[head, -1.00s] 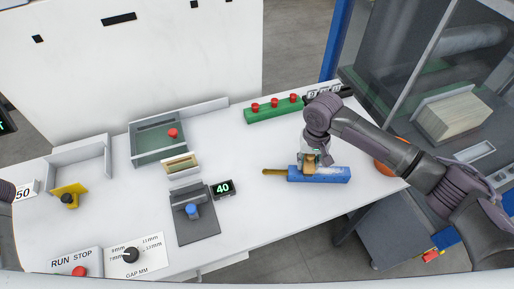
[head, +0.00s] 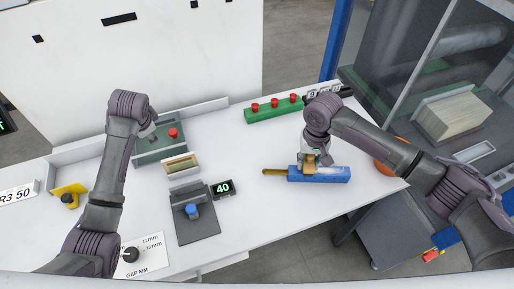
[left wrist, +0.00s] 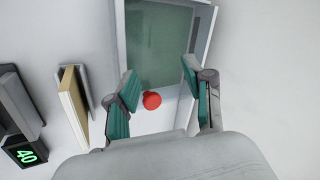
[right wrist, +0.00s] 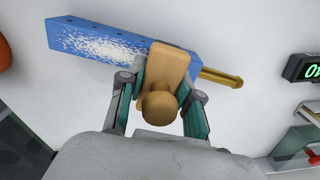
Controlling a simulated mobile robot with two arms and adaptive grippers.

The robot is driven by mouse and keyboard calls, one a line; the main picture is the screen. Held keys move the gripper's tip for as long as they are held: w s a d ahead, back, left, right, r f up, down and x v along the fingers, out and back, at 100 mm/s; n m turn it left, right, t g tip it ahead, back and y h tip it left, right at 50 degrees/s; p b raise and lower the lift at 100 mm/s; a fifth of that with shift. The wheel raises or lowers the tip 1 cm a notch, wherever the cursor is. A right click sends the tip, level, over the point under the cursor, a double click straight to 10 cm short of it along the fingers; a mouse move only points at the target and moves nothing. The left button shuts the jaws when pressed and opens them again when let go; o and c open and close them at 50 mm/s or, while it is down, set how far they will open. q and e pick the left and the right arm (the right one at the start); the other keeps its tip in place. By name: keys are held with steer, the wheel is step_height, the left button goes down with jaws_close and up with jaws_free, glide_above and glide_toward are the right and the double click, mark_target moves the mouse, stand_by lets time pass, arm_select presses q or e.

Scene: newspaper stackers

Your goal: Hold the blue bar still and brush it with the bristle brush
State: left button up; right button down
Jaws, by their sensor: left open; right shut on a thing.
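The blue bar (head: 332,174) lies on the right part of the white table, with a brass handle (head: 274,172) at its left end. In the right wrist view its top (right wrist: 100,45) carries a patch of white specks. My right gripper (head: 310,158) is shut on the wooden bristle brush (right wrist: 168,75), which is over the bar's handle end. The bristles are hidden, so contact cannot be told. My left gripper (left wrist: 159,75) is open and empty, above the tray with the red knob (left wrist: 151,100), away from the bar. In the head view its fingers are mostly hidden.
A green block with red knobs (head: 273,110) stands behind the bar. A display reading 40 (head: 222,188), a grey plate with a blue knob (head: 192,211) and a yellow piece (head: 68,192) are to the left. An orange round thing (head: 386,167) is beside my right arm.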

arm_select(q)
steer(key=d+m+g+h, duration=0.1)
steer(key=d+m+h, duration=0.3)
steer(key=d, duration=1.2)
steer(key=m+g+h, duration=0.3)
steer(key=m+g, duration=0.1)
steer(key=m, duration=0.1)
glide_toward(272, 171)
steer(key=x, duration=1)
steer(key=shift+w+f, duration=0.1)
steer(key=shift+f, duration=0.1)
jaws_close()
